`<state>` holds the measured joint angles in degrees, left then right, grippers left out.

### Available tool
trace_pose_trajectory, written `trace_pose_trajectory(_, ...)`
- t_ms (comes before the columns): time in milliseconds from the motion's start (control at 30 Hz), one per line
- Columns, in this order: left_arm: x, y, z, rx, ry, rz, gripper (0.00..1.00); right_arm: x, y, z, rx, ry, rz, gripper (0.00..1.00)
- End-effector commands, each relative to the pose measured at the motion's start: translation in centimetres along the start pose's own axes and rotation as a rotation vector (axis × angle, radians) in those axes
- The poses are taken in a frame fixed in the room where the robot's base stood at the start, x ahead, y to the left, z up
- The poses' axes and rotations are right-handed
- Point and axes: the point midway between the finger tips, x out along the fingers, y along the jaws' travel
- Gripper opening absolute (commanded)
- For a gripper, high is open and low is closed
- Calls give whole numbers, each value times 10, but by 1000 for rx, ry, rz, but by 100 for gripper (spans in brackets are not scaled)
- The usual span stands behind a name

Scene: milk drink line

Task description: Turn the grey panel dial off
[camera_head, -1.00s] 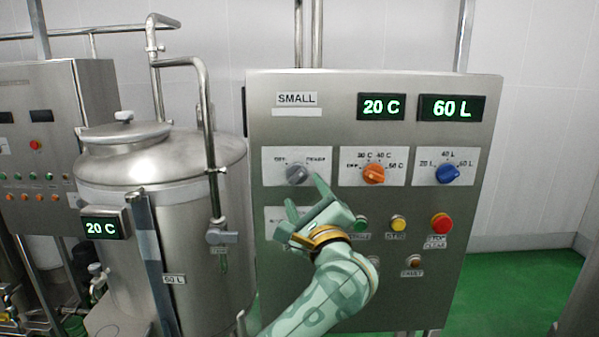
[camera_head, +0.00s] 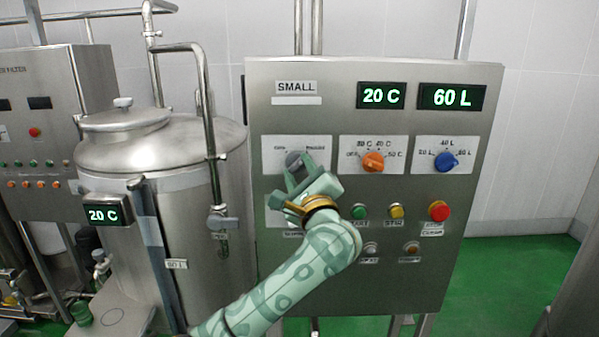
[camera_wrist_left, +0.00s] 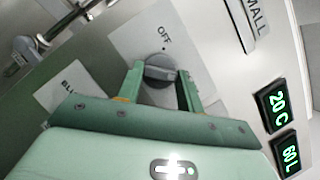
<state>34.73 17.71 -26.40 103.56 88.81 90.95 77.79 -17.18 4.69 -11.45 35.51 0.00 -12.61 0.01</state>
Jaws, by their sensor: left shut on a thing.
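The grey dial (camera_head: 294,159) sits on a white label plate at the upper left of the steel control panel (camera_head: 330,105). My left gripper (camera_head: 297,172) reaches up to it from below, its fingers on either side of the knob. In the left wrist view the grey dial (camera_wrist_left: 160,70) sits between the two green fingers (camera_wrist_left: 160,80), and the gripper is shut on it. The word OFF shows on the plate above the dial there. The fingers partly cover the knob, so its exact setting is hard to read. My right gripper is not in view.
An orange dial (camera_head: 373,162) and a blue dial (camera_head: 446,161) are to the right. Green, yellow (camera_head: 396,211) and red (camera_head: 439,211) buttons are below them, close to my wrist. A steel tank (camera_head: 165,165) stands left of the panel.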

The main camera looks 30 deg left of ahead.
Motion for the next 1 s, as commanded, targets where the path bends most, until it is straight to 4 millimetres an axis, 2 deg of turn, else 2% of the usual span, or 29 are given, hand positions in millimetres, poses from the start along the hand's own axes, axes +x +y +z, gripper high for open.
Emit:
trace_pose_trajectory(267,-2,3,-4,-82,2,34,14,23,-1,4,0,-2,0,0)
trace_pose_trajectory(700,-3,2,-6,-426,4,178,14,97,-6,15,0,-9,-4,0)
trace_pose_trajectory(1000,-2,-1,-4,-687,6,288,14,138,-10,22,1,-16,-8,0)
